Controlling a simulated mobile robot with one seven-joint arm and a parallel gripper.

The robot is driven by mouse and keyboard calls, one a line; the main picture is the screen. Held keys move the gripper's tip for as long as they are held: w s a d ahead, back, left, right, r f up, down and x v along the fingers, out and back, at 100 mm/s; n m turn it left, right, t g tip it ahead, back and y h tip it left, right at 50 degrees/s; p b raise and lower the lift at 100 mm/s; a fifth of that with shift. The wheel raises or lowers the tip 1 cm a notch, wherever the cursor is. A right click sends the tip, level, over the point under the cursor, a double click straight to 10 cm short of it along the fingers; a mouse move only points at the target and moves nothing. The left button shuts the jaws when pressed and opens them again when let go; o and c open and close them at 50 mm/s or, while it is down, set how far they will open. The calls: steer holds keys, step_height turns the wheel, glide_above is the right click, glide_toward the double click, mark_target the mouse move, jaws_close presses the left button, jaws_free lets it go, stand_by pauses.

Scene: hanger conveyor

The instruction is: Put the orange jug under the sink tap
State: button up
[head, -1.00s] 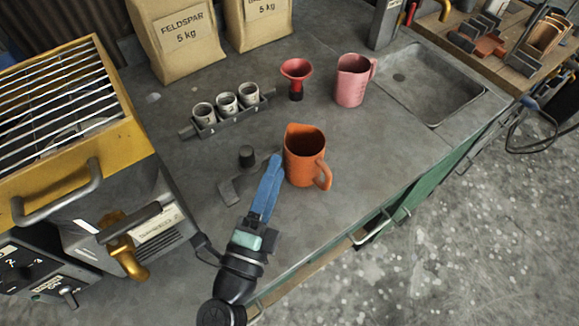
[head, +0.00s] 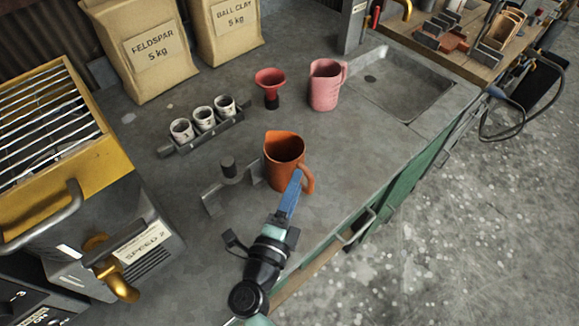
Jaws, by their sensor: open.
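The orange jug (head: 283,160) stands upright on the grey worktop in the head view, with its handle at the lower right. My gripper (head: 296,176) has its blue fingers beside the jug's handle, overlapping it in the picture. It is open, and I cannot tell whether it touches the handle. The sink (head: 390,88) is a shallow grey basin at the upper right.
A pink jug (head: 324,88) stands left of the sink, next to a red funnel (head: 270,82). A rack of several small cups (head: 203,122) and a dark metal stand (head: 228,186) are left of the orange jug. Paper sacks (head: 148,50) stand behind. Worktop between jug and sink is clear.

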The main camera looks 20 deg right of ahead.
mark_target(292, 170)
steer(key=shift+x, duration=1.5)
jaws_close()
steer(key=shift+r, duration=0.1)
